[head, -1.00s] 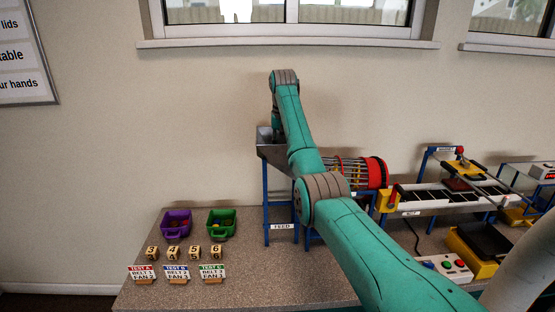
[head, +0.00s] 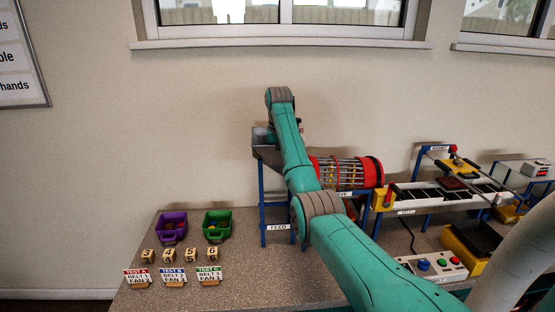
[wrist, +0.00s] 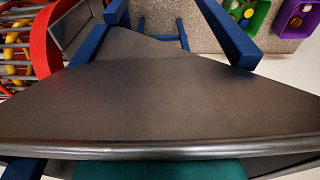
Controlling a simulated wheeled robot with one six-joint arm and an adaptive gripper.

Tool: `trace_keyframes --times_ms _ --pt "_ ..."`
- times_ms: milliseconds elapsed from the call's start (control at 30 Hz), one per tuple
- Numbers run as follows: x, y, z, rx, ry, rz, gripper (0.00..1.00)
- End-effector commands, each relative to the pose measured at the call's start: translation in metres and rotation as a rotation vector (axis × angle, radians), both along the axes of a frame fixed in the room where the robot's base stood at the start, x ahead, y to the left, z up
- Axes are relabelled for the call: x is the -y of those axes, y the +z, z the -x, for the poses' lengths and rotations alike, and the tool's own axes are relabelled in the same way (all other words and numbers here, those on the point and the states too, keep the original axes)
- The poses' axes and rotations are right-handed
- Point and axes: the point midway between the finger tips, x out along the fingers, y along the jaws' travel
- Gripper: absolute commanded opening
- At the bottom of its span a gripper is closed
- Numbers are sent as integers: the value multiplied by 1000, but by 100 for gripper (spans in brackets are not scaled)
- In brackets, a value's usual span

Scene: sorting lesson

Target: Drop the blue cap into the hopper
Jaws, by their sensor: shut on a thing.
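The hopper (head: 267,152) is a grey sloped metal trough on blue legs, left of the red-ended drum, with a FEED label low on its frame. In the wrist view a broad dark grey metal panel of it (wrist: 150,95) fills the middle. My arm reaches across to the hopper, and its far end is low over the trough. My gripper's fingers do not show in either view; in the head view they are hidden behind my arm and the hopper. The blue cap cannot be made out in either view.
The drum (head: 352,173) stands just right of the hopper. A purple tub (head: 172,236) and a green tub (head: 217,234) hold small pieces at the left. Several numbered blocks and label cards are in front of them. A belt unit (head: 440,195) is at the right.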

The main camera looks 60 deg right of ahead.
Motion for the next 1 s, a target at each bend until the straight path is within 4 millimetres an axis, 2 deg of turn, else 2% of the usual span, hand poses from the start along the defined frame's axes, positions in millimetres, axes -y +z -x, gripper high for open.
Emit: trace_keyframes --times_ms 267,300,333,700,867,1000 --pt "-1 -8 0 -3 2 -4 20" --pt "-2 -9 -1 -3 2 -5 36" --pt "-2 -9 -1 -3 2 -5 39" --pt "-1 -7 0 -3 2 -4 39" --pt "-1 6 -1 -1 1 -3 39" --pt "-7 31 -7 0 6 0 39"
